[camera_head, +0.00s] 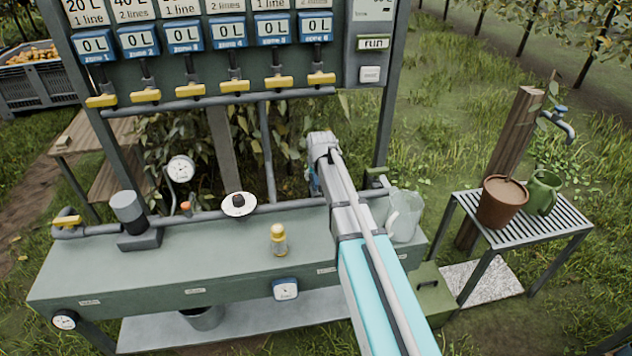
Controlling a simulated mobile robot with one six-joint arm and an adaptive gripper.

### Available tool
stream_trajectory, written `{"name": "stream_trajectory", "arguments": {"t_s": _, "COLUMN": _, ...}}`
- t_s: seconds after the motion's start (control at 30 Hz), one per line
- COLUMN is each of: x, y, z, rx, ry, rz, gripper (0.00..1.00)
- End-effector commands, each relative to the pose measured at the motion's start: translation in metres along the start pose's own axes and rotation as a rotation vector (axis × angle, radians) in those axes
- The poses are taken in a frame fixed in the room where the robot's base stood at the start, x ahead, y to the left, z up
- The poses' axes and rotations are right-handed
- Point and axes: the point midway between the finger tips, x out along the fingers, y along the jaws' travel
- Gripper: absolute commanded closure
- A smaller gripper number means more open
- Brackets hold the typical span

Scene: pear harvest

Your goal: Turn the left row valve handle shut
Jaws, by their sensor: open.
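A yellow lever handle (68,221) sits at the left end of the grey pipe along the back of the bench. It looks roughly in line with the pipe, but its exact angle is hard to tell. Several more yellow handles (190,89) hang in a row under the zone displays, all lying crosswise to their downpipes. My arm reaches in from the lower right and ends near the middle of the bench, well to the right of the left-end handle. My gripper's fingers cannot be made out, hidden behind the arm.
The green bench (150,285) carries a dark cylinder (128,208), a white-rimmed disc (239,204), a yellow-capped jar (278,240) and a clear jug (404,215). A gauge (180,169) stands behind. A slatted table (520,222) with pots is at right. The bench's front left is clear.

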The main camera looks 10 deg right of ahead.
Motion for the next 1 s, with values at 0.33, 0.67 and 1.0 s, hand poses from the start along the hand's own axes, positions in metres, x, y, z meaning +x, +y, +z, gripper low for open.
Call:
{"name": "stream_trajectory", "arguments": {"t_s": 0.33, "x": 0.0088, "y": 0.0006, "z": 0.0000, "rx": 0.001, "ry": 0.000, "rz": 0.000, "gripper": 0.34}}
{"name": "stream_trajectory", "arguments": {"t_s": 0.67, "x": 0.0085, "y": 0.0010, "z": -0.0001, "rx": 0.001, "ry": 0.000, "rz": 0.000, "gripper": 0.55}}
{"name": "stream_trajectory", "arguments": {"t_s": 1.0, "x": 0.0085, "y": 0.0013, "z": 0.0000, "rx": 0.002, "ry": 0.000, "rz": 0.001, "gripper": 1.00}}
